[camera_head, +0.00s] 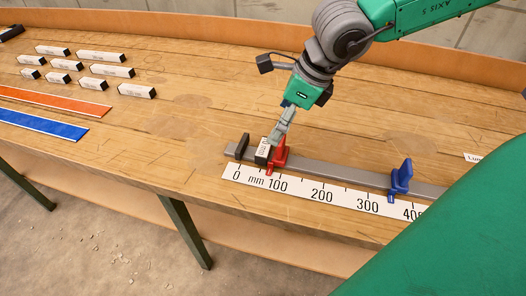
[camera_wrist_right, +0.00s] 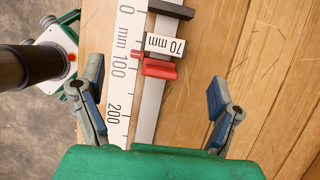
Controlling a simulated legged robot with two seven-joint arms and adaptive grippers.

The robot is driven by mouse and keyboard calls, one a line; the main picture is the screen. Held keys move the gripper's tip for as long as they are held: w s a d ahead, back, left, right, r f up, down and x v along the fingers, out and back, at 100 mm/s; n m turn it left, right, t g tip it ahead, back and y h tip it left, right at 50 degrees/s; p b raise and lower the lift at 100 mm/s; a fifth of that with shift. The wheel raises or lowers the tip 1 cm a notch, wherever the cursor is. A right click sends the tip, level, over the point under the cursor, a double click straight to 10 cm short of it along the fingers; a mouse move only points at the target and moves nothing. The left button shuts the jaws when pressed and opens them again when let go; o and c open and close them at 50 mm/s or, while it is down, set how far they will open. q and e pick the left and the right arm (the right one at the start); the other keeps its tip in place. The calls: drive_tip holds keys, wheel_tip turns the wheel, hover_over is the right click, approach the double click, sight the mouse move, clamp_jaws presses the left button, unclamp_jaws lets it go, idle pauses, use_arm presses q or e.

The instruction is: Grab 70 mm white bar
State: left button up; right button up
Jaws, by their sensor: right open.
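The 70 mm white bar (camera_head: 263,148) has black ends and lies on the grey rail between a dark end stop (camera_head: 242,146) and a red stop (camera_head: 278,160). In the right wrist view the bar (camera_wrist_right: 165,45) shows its "70 mm" label close to the red stop (camera_wrist_right: 158,68). My right gripper (camera_head: 281,127) points down just above the bar and red stop in the head view. Its fingers (camera_wrist_right: 156,86) are spread wide and empty in the right wrist view, with the bar beyond the fingertips. My left gripper is not in view.
A scale (camera_head: 322,197) marked in mm runs along the front of the grey rail (camera_head: 340,174). A blue stop (camera_head: 401,178) stands farther right on it. Several other white bars (camera_head: 105,70) lie at the back left, near an orange strip (camera_head: 55,100) and a blue strip (camera_head: 40,123).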

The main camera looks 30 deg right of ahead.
drive_tip(key=b, duration=0.2)
hover_over(266, 146)
drive_tip(key=s, duration=0.2)
drive_tip(key=f, duration=0.5)
drive_tip(key=shift+d, duration=0.25)
drive_tip(key=shift+w+d+f, duration=0.1)
drive_tip(key=shift+w+f, duration=0.05)
drive_tip(key=shift+f, duration=0.3)
drive_tip(key=shift+w+d+f, duration=0.1)
drive_tip(key=shift+w+f, duration=0.05)
drive_tip(key=shift+f, duration=0.3)
drive_tip(key=b+x, duration=0.1)
drive_tip(key=x, duration=0.2)
drive_tip(key=shift+w+a+f+b, duration=0.2)
drive_tip(key=shift+f+b, duration=0.1)
drive_tip(key=shift+b, duration=0.1)
drive_tip(key=shift+w+a+f, duration=0.15)
drive_tip(key=shift+a+f, duration=0.05)
drive_tip(key=shift+f, duration=0.1)
drive_tip(key=shift+r, duration=0.1)
drive_tip(key=shift+d, duration=0.25)
drive_tip(key=c, duration=1.2)
